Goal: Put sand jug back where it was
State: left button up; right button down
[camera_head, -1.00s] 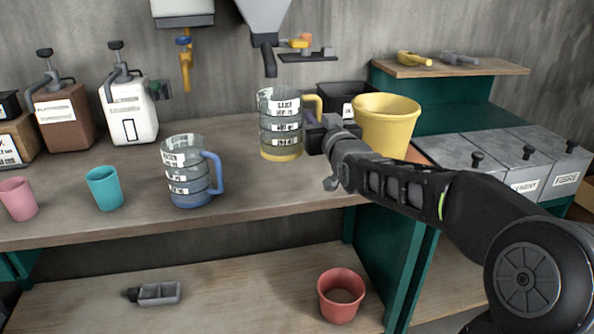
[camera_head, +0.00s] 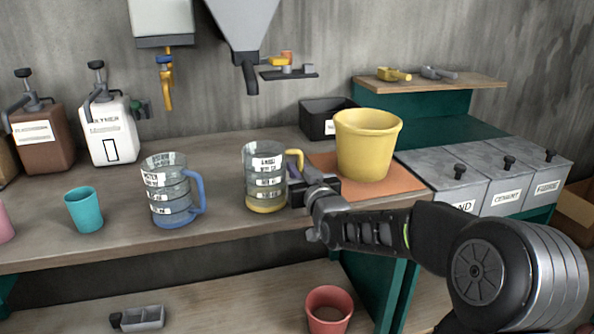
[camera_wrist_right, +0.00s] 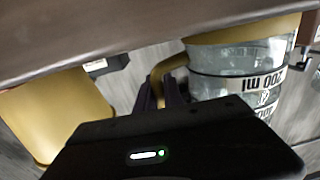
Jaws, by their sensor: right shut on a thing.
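The sand jug is the clear measuring jug with a yellow base and yellow handle (camera_head: 265,178). It stands upright at the bench, close to its front edge; I cannot tell whether its base touches the top. My right gripper (camera_head: 297,180) is shut on the yellow handle, to the right of the jug body. In the right wrist view the jug (camera_wrist_right: 238,62) and its handle show at the gripper's fingers (camera_wrist_right: 165,92). The jug looks clear, with no sand visible in it. My left gripper is out of view.
A blue-handled jug (camera_head: 170,192) stands to the left, with a teal cup (camera_head: 84,210) beyond it. A yellow bucket (camera_head: 367,145) sits on an orange mat (camera_head: 405,183) at right. A hopper spout (camera_head: 250,75) hangs behind. A red pot (camera_head: 328,310) is on the lower shelf.

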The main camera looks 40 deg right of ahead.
jog(key=shift+f, duration=0.1)
jog(key=c, duration=1.5)
grip_release()
jog(key=shift+o, duration=0.2)
jog(key=shift+r, duration=0.25)
jog(key=v, duration=1.2)
